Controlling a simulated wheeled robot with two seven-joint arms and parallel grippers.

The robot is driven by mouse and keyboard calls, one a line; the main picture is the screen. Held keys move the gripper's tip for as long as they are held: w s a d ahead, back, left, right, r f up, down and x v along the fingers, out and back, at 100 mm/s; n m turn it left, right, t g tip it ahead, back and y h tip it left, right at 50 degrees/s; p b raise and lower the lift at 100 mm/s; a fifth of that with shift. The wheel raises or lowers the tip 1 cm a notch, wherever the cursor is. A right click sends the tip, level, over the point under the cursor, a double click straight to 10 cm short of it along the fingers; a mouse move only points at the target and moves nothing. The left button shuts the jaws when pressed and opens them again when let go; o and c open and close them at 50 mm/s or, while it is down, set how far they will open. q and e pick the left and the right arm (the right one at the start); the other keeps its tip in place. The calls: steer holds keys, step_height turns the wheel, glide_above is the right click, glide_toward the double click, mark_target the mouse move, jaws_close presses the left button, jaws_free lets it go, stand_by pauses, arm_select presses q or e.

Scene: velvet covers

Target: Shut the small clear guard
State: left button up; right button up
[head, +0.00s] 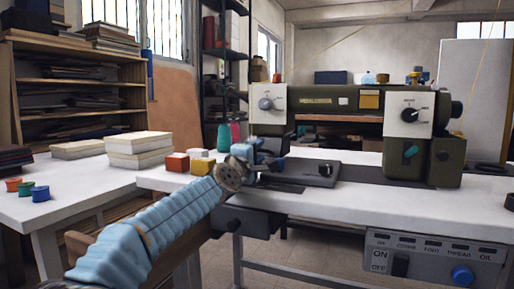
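A dark green and cream sewing machine (340,111) stands on a white table. My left gripper (271,159) is at the left end of the machine, just below its cream head (267,104) and close to the needle area. My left arm in its light blue sleeve comes up from the lower left. The gripper's fingers are small and partly hidden by its own wrist, so I cannot tell if they are open or shut. I cannot make out the small clear guard; the gripper covers much of the needle area. My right gripper is out of view.
Red, yellow and white blocks (201,162) and a teal thread cone (224,138) stand left of the gripper. Stacked cream books (139,148) lie on the left table (90,185). A control panel (435,257) hangs under the front edge. The white tabletop (400,202) is clear in front.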

arm_select(q)
steer(key=s+d+r+p, duration=0.1)
steer(key=s+r+p, duration=1)
steer(key=s+r, duration=0.2)
steer(key=shift+s, duration=0.5)
steer(key=shift+f, duration=0.1)
